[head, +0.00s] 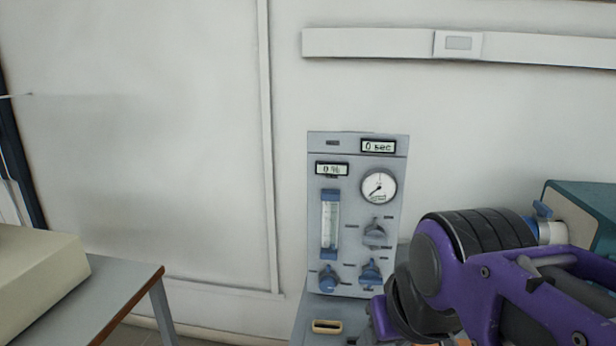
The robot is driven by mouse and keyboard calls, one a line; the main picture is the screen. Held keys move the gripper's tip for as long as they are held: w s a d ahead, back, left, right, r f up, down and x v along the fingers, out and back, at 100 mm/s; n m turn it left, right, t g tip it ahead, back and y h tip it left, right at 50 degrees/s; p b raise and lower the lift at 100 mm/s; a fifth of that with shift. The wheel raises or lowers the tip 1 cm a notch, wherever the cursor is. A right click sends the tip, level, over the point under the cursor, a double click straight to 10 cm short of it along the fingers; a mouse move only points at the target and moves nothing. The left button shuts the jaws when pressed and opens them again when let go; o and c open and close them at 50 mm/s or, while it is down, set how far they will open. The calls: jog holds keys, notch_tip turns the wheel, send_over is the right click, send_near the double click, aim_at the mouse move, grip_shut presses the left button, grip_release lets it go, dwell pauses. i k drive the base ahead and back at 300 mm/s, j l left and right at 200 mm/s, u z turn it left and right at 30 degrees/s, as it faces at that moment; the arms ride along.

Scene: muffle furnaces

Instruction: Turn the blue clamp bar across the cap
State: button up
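A small blue bar (542,210) shows at the right, at the top of a pale round fitting (553,233) on the front of a teal housing (590,205). This looks like the clamp bar and its cap, but both are small and partly hidden behind my purple and black arm. I cannot tell the bar's exact angle or whether it lies across the cap. My arm fills the lower right, in front of the housing. My gripper's fingers do not show.
A grey gas panel (348,215) with a gauge (379,187), a flow tube and blue knobs stands in the middle, on a grey surface (310,322). A grey table (110,290) with a cream box (40,275) is at left. Floor shows between them.

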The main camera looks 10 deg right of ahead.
aim_at(544, 210)
jog(key=k+l+z, duration=0.1)
jog(key=l+z, duration=0.45)
jog(key=z, duration=0.15)
jog(key=k+l+z, duration=0.1)
jog(key=l+z, duration=0.25)
jog(key=i+l+u, duration=0.35)
jog(key=l, duration=0.25)
jog(key=k+u, duration=0.15)
jog(key=k+j+z, duration=0.15)
jog(key=k+l+z, duration=0.15)
jog(key=l, duration=0.5)
jog(key=i+j+u, duration=0.2)
jog(key=i, duration=0.2)
jog(key=l, duration=0.1)
